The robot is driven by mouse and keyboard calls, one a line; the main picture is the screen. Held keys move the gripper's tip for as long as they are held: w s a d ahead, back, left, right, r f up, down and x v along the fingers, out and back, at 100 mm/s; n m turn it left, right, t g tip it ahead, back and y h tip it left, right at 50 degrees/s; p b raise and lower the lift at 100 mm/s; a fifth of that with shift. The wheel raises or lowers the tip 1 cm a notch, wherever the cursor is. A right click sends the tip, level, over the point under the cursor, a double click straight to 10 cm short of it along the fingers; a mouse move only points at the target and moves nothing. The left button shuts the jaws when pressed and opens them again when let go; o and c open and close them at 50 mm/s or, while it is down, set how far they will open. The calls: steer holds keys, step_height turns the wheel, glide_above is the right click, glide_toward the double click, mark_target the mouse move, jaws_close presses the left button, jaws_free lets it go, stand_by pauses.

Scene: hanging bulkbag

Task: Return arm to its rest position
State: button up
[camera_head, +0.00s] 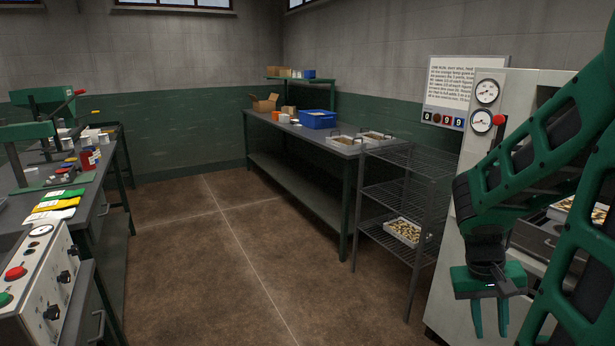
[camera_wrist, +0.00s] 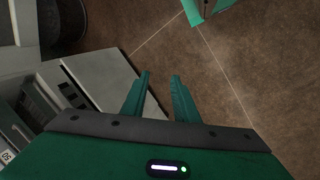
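My green arm fills the right side of the head view, bent, with its gripper (camera_head: 490,318) hanging downward in front of the pale machine cabinet. The two green fingers are apart with nothing between them. In the wrist view my gripper (camera_wrist: 160,90) also shows its two fingers spread, with bare brown floor beyond them. No held object shows in either view.
A pale cabinet (camera_head: 455,265) with gauges stands close behind my gripper. A wire rack (camera_head: 390,190) holds a tray of small parts (camera_head: 403,231). A long bench (camera_head: 300,133) carries a blue bin (camera_head: 317,119). A control panel (camera_head: 40,280) is at left. The middle floor (camera_head: 215,260) is clear.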

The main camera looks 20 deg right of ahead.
steer(key=s+a+r+t+y, duration=0.2)
steer(key=a+r, duration=0.5)
steer(key=a, duration=0.4)
steer(key=shift+s+a+r+n+y, duration=0.2)
steer(key=shift+s+a+n+y, duration=0.1)
steer(key=shift+s+y, duration=0.4)
steer(key=shift+d, duration=0.1)
